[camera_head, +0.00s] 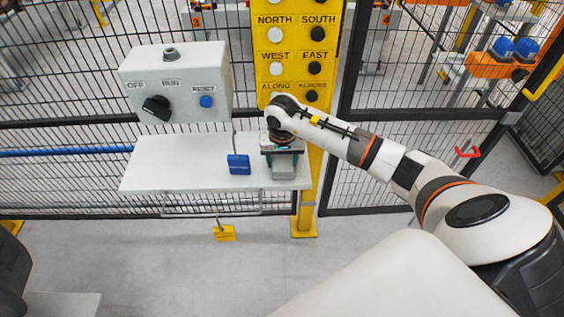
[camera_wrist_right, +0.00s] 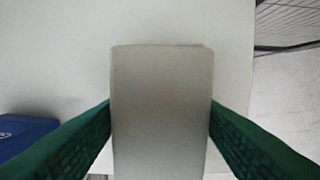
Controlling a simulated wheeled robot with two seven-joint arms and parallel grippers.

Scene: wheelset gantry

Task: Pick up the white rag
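A pale grey-white block-like thing (camera_head: 283,168), the only match I see for the white rag, stands at the right end of the white shelf (camera_head: 150,178). My right gripper (camera_head: 282,150) is directly over it, pointing down. In the right wrist view the pale rag (camera_wrist_right: 162,110) fills the middle, with a green finger against each side and no gap showing. It looks flat-faced and straight-edged. Its underside is hidden, so I cannot tell whether it touches the shelf. My left gripper is out of view.
A blue padlock-like tag (camera_head: 238,165) is left of the gripper, and it also shows in the right wrist view (camera_wrist_right: 22,135). A control box (camera_head: 180,85) and a yellow button panel (camera_head: 297,50) stand behind. A yellow tag (camera_head: 224,233) hangs below the shelf. The shelf's left part is clear.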

